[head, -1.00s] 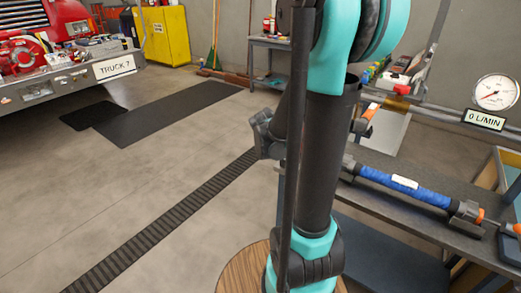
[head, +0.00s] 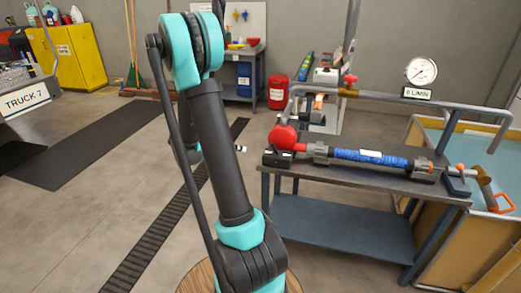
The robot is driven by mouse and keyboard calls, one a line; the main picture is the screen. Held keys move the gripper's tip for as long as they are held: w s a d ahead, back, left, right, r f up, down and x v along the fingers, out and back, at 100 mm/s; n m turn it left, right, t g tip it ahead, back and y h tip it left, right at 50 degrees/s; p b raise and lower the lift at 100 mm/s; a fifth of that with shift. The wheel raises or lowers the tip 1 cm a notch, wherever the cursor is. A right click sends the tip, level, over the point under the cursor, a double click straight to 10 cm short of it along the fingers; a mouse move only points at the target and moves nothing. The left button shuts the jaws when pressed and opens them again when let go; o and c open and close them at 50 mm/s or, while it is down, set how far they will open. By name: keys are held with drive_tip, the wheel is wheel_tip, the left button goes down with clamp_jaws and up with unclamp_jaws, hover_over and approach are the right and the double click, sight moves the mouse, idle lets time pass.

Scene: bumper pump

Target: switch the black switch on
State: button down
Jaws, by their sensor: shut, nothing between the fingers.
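A small black box (head: 278,158) sits at the left end of the grey workbench, beside the red round pump (head: 283,136). It may carry the black switch, but it is too small to tell its on or off position. My gripper (head: 188,150) is mostly hidden behind my own dark and teal arm. A bit of it shows left of the arm, and its fingers look shut and empty. It appears apart from the black box, to its left in the picture.
The workbench (head: 350,184) carries a blue hose (head: 371,157) joined to the pump. A grey pipe with a round gauge (head: 420,71) runs above it. A tan-walled water tank (head: 478,245) stands at right. A red drum (head: 279,92) stands behind. Floor at left is open.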

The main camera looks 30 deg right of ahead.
drive_tip(key=shift+d, duration=0.1)
approach(274, 149)
drive_tip(key=d+f, duration=0.3)
drive_tip(key=shift+s+d+f, duration=0.1)
drive_tip(key=shift+s+f, duration=0.05)
drive_tip(key=shift+s, duration=0.2)
drive_tip(key=shift+w+d, duration=0.15)
drive_tip(key=shift+d, duration=0.65)
drive_tip(key=shift+s+d+r+m+t+y, duration=0.25)
drive_tip(key=shift+s+r+m+t+y, duration=0.1)
drive_tip(key=shift+r+t+y, duration=0.2)
drive_tip(key=shift+s+d+r+m+t+y, duration=0.35)
drive_tip(key=shift+s+d+r+t+y, duration=0.1)
drive_tip(key=shift+s+t+y, duration=0.15)
drive_tip(key=shift+s+d+r+m+t+y, duration=0.2)
drive_tip(key=shift+s+d+m+t+y, duration=0.6)
drive_tip(key=shift+t+y, duration=0.35)
drive_tip(key=shift+r, duration=0.1)
